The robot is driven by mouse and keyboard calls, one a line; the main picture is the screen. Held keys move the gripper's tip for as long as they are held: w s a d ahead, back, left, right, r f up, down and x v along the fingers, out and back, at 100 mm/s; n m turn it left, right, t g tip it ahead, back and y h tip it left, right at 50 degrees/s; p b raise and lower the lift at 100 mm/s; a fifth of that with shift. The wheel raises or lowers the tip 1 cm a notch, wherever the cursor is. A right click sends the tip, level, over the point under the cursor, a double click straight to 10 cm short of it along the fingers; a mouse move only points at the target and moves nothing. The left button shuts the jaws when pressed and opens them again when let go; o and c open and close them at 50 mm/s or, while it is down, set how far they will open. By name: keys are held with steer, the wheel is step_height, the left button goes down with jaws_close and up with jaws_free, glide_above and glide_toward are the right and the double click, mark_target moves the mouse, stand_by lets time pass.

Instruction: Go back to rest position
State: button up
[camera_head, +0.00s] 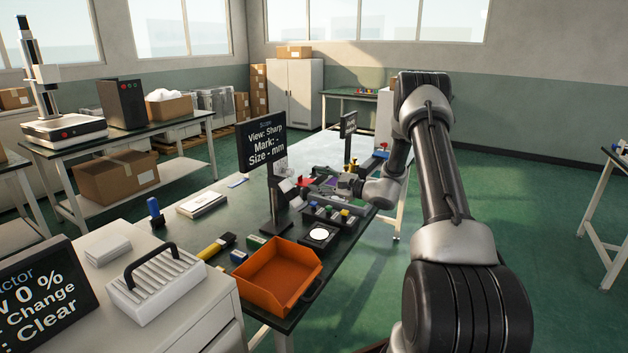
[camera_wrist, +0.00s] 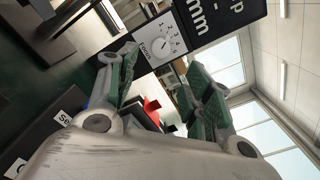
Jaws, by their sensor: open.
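A black sign with a white dial (camera_wrist: 165,42) shows beyond the fingertips, tilted in that view. A red item (camera_wrist: 152,106) shows behind the gap between the fingers. Small parts around the gripper in the head view are too small to tell apart.
The scope sign (camera_head: 266,140) stands on a post left of my gripper. An orange tray (camera_head: 279,273), a round white pad (camera_head: 319,235) and a white rack (camera_head: 157,285) are nearer. A second, smaller sign (camera_head: 348,124) stands behind.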

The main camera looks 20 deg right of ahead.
stand_by(0.3)
steer(key=s+a+r+n+g, duration=0.5)
steer(key=s+a+r, duration=0.2)
steer(key=s, duration=0.4)
steer(key=s+a+r+n+g, duration=0.55)
steer(key=s+a+r, duration=0.2)
steer(key=s, duration=0.35)
steer(key=s+d+r+n+h, duration=0.1)
steer(key=s+d+n+h, duration=0.2)
steer(key=s, duration=0.5)
steer(key=s+d+r+n+h, duration=0.2)
steer(key=s+d+n+h, duration=0.1)
steer(key=s, duration=0.6)
steer(key=s+d+r+n+h, duration=0.2)
steer(key=s+d+n+h, duration=0.1)
steer(key=s, duration=0.6)
steer(key=shift+s+d+r+t+h, duration=0.15)
steer(key=shift+d+t+h, duration=0.2)
steer(key=shift+d+h, duration=0.6)
